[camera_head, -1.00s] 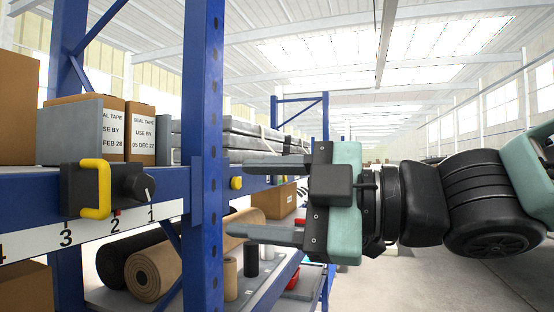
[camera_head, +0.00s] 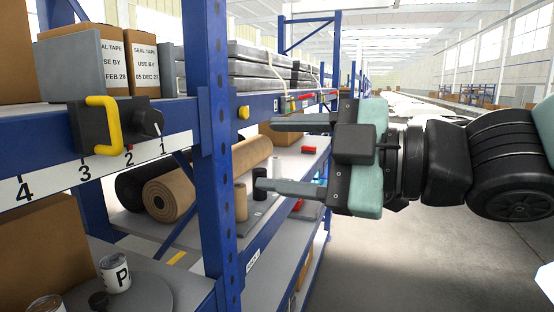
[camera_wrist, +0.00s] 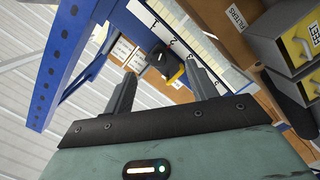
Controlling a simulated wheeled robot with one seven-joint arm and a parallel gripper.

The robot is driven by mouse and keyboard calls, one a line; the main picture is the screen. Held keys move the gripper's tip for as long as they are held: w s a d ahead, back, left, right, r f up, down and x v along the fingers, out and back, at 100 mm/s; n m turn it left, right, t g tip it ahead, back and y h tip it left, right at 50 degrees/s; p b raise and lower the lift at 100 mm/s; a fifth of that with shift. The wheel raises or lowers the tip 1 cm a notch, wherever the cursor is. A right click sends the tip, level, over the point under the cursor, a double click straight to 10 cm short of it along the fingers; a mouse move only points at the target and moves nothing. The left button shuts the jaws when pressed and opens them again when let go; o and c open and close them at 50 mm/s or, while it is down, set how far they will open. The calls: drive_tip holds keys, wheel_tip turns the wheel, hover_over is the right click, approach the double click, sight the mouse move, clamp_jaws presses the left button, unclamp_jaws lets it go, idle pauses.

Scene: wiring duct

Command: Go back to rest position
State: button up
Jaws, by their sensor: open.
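My gripper (camera_head: 266,156) is open and empty, its two fingers apart and pointing left toward the blue shelf rack in the head view. The fingers appear in front of the lower shelves, right of the blue upright post (camera_head: 211,150). In the wrist view my gripper (camera_wrist: 160,90) also shows nothing between its fingers. Beyond them is a black box with a yellow handle (camera_wrist: 172,72), fixed to the numbered beam. In the head view that yellow handle (camera_head: 104,126) and a black knob (camera_head: 148,123) are on the left.
Cardboard boxes (camera_head: 88,62) marked seal tape stand on the upper shelf. Brown rolls (camera_head: 172,196) and a can marked P (camera_head: 115,272) sit lower. Grey flat packs (camera_head: 270,70) lie farther back. The floor (camera_head: 390,255) to the right of the rack is open.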

drive_tip(key=w+d+f+m+h+b, duration=0.1)
drive_tip(key=d+f+m+h+b, duration=0.3)
drive_tip(key=f, duration=0.8)
drive_tip(key=w+d+f+m+h+b, duration=0.1)
drive_tip(key=f+m+h+b, duration=0.4)
drive_tip(key=f, duration=0.7)
drive_tip(key=s+d+f+m+g+h+b, duration=0.2)
drive_tip(key=s+d+f+m+g+b, duration=0.1)
drive_tip(key=s+f, duration=0.4)
drive_tip(key=s+d+f+m+g+h+b, duration=0.3)
drive_tip(key=s+f+g+b, duration=0.1)
drive_tip(key=f, duration=0.7)
drive_tip(key=s+g, duration=0.1)
drive_tip(key=s, duration=0.1)
drive_tip(key=shift+s+d+f+m+h, duration=0.3)
drive_tip(key=shift+s+d+f, duration=0.05)
drive_tip(key=shift+s, duration=0.05)
